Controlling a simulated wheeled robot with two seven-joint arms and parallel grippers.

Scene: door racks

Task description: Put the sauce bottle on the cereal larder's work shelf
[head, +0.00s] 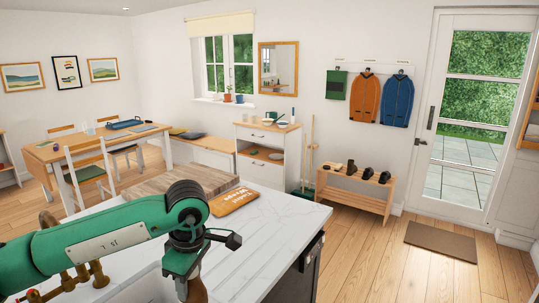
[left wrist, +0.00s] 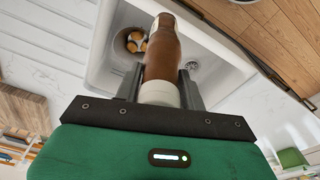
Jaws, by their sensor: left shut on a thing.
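The sauce bottle (left wrist: 162,55) is brown with a white band at its lower end. My left gripper (left wrist: 160,92) is shut on it, one dark finger on each side. The left wrist view shows the bottle above a white sink (left wrist: 105,60). In the head view my left gripper (head: 188,265) points down at the bottom edge, and a brown part of the bottle (head: 197,291) shows below it. I cannot pick out the cereal larder or its work shelf in either view. My right gripper is out of view.
The white marble counter (head: 275,222) carries a wooden board (head: 160,182) and an orange-brown lettered item (head: 236,199). Brass taps (head: 78,280) stand at lower left. A white cabinet (head: 262,176) with bowls, a shoe bench (head: 350,193) and a door stand beyond.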

